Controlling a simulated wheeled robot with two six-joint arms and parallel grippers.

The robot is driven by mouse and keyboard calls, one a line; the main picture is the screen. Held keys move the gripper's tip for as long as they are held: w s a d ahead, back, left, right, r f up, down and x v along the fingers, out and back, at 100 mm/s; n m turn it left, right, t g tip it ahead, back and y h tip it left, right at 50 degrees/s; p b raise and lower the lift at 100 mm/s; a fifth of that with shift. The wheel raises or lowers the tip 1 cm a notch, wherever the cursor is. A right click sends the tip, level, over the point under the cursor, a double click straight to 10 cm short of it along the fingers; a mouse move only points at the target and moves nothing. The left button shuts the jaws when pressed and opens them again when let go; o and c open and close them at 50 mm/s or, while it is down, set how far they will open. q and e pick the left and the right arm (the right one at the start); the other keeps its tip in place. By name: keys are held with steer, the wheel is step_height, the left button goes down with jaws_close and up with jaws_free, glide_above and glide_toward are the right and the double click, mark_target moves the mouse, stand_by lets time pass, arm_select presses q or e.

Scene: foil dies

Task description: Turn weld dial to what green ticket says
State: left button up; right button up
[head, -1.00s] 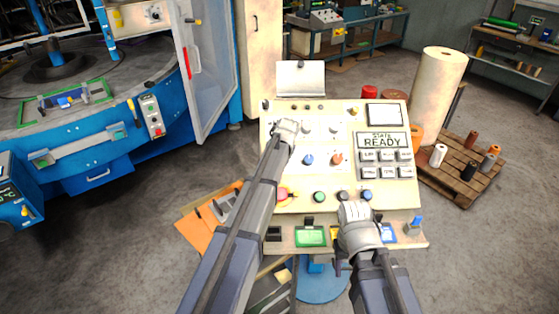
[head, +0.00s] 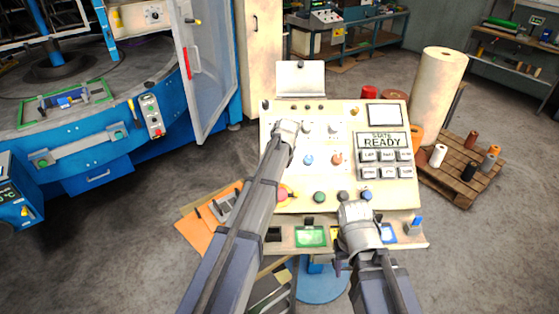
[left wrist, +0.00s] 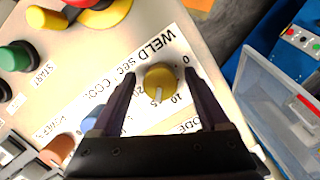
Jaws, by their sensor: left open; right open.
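The weld dial is a yellow round knob (left wrist: 159,80) with a white pointer line, on the cream panel beside the print "WELD sec". In the head view this gripper (head: 288,127) hides the dial. A green ticket (head: 310,237) lies on the panel's front ledge; its writing is too small to read. My right gripper (head: 354,210) is open by the ledge.
The panel also bears a blue knob (head: 308,160), an orange knob (head: 337,158), a row of push buttons and a "STATE READY" display (head: 382,140). A red-and-yellow stop button (head: 283,192) sits near my left arm. A blue machine stands at the left.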

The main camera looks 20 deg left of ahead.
arm_select(q)
steer(key=p+v, duration=0.7)
steer(key=shift+r, duration=0.35)
arm_select(e)
step_height(320, 180, up, 7)
arm_select(q)
steer(key=shift+s+d, duration=0.1)
steer(key=s+d+f+g+b, duration=0.1)
steer(key=s+d+f+b, duration=0.3)
steer(key=s, duration=0.7)
steer(key=s+d+f+m+g+h+b, duration=0.1)
steer(key=s+d+f+b, duration=0.4)
steer(key=s, duration=0.6)
steer(key=s+d+f+g+b, duration=0.2)
steer(key=s+d+f+b, duration=0.3)
steer(key=s, duration=0.6)
step_height(320, 180, down, 2)
steer(key=shift+d+f+m+g, duration=0.1)
steer(key=shift+d+m+g, duration=0.25)
steer(key=shift+d, duration=0.2)
arm_select(e)
step_height(320, 180, down, 14)
arm_select(q)
steer(key=shift+s, duration=0.1)
